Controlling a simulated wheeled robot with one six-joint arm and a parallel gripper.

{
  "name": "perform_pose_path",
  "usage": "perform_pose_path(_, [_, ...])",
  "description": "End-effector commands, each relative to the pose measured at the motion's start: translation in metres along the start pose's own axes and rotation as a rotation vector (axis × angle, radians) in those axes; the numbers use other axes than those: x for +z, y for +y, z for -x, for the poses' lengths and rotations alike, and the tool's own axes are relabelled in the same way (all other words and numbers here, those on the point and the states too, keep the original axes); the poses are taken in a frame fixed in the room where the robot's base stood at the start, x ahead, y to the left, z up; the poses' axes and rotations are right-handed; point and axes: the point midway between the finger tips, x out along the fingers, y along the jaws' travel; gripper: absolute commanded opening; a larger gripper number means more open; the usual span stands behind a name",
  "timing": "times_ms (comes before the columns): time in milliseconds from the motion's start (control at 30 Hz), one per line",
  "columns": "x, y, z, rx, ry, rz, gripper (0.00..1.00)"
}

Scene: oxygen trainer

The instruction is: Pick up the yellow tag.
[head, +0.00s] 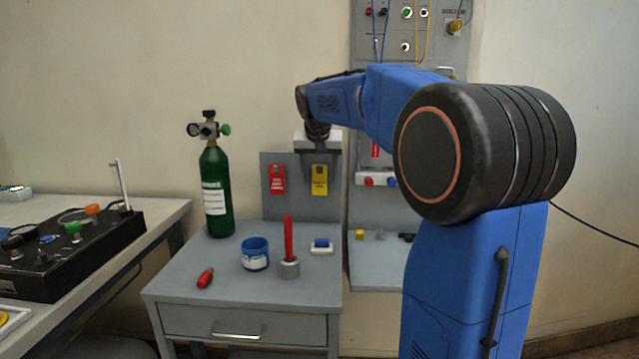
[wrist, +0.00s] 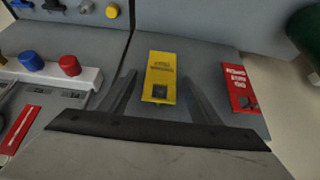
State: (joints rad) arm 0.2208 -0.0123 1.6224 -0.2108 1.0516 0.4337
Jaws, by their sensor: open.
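The yellow tag (head: 320,180) hangs on the upright grey panel behind the small desk in the head view. In the wrist view the yellow tag (wrist: 160,77) stands near the middle, with dark print and a dark square at one end. My gripper (wrist: 158,90) is open, with one finger on each side of the tag in that picture. I cannot tell whether the fingers touch the tag. In the head view my gripper (head: 318,142) is just above the tag, its fingers mostly hidden.
A red tag (head: 277,178) hangs left of the yellow one and shows close right of my gripper in the wrist view (wrist: 240,88). A green cylinder (head: 216,190) stands on the desk (head: 215,285). A blue cup (head: 255,254) and a red rod (head: 288,240) are below.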

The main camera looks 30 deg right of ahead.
Motion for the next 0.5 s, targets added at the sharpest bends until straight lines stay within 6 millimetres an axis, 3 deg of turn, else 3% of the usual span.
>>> perform_pose_path(200, [-0.0002,-0.0001,-0.0015,0.000,0.001,0.000,0.58])
perform_pose_path(400, [-0.0002,-0.0002,-0.0014,0.000,0.001,0.000,0.15])
perform_pose_path(500, [-0.0002,-0.0002,-0.0013,0.000,0.001,0.000,0.15])
